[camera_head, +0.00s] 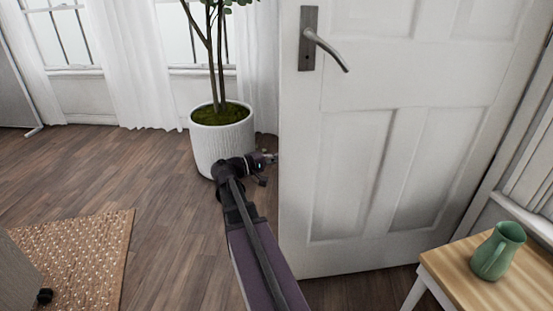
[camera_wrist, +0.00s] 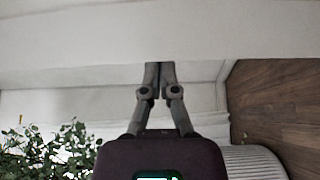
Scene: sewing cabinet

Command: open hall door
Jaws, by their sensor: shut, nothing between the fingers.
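The white panelled door (camera_head: 350,150) fills the right half of the head view and stands out in the room, its free left edge in front of a curtain. Its grey lever handle (camera_head: 325,48) is near the top of that edge and droops to the right. My gripper (camera_head: 275,158) is at the door's left edge, well below the handle; its tips are at or just behind the edge, and contact cannot be told. In the wrist view my gripper (camera_wrist: 158,68) has its fingers together and empty, pointing at a plain white surface.
A potted plant in a white ribbed pot (camera_head: 222,140) stands close behind my gripper. A wooden table (camera_head: 455,272) with a green jug (camera_head: 497,251) is at lower right, near the door. A woven rug (camera_head: 75,255) lies at lower left. The wood floor between is clear.

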